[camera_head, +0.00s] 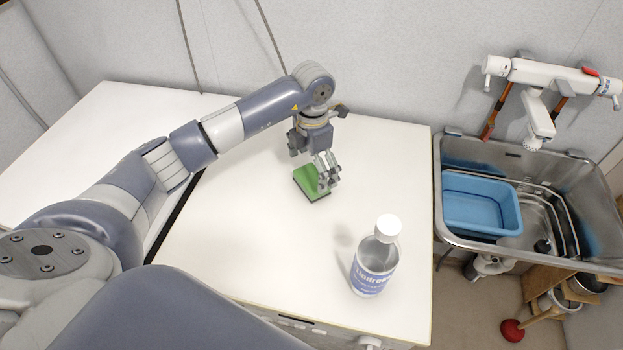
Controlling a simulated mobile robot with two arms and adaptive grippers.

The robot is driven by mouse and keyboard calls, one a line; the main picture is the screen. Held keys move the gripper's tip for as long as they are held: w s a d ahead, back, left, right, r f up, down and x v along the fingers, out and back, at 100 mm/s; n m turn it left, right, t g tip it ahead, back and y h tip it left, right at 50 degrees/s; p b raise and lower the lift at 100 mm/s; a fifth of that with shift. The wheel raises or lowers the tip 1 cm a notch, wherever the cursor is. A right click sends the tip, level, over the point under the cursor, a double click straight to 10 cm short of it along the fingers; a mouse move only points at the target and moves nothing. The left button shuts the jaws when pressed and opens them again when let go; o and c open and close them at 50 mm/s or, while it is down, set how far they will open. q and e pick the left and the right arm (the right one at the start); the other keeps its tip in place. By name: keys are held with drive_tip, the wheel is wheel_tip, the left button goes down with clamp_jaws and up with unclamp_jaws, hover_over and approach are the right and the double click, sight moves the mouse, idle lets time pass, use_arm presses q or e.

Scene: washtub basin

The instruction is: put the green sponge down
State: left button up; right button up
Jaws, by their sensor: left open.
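The green sponge (309,184) has a darker lower edge and lies flat on the white counter, as far as I can see. My left gripper (327,181) reaches in from the left and points down at the sponge's right side. Its fingers are open and overlap the sponge in the view. I cannot tell whether they touch it. Part of the sponge is hidden behind the fingers. My right gripper is not in view.
A bottle (374,262) with a white cap stands upright on the white counter (240,240), nearer me. A metal sink (446,215) holding a blue tub (481,204) is at the right, below a wall tap (545,78). The counter left of the sponge is clear.

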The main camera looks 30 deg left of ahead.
sight(312, 177)
use_arm(q)
wheel_tip(312, 177, down, 4)
drive_tip(key=shift+w+a+r+p, duration=0.1)
drive_tip(key=shift+a+r+p, duration=0.1)
drive_tip(key=shift+p, duration=0.6)
drive_tip(key=shift+f, duration=0.4)
drive_tip(key=shift+c, duration=0.2)
drive_tip(key=c, duration=0.9)
drive_tip(key=shift+c, duration=0.2)
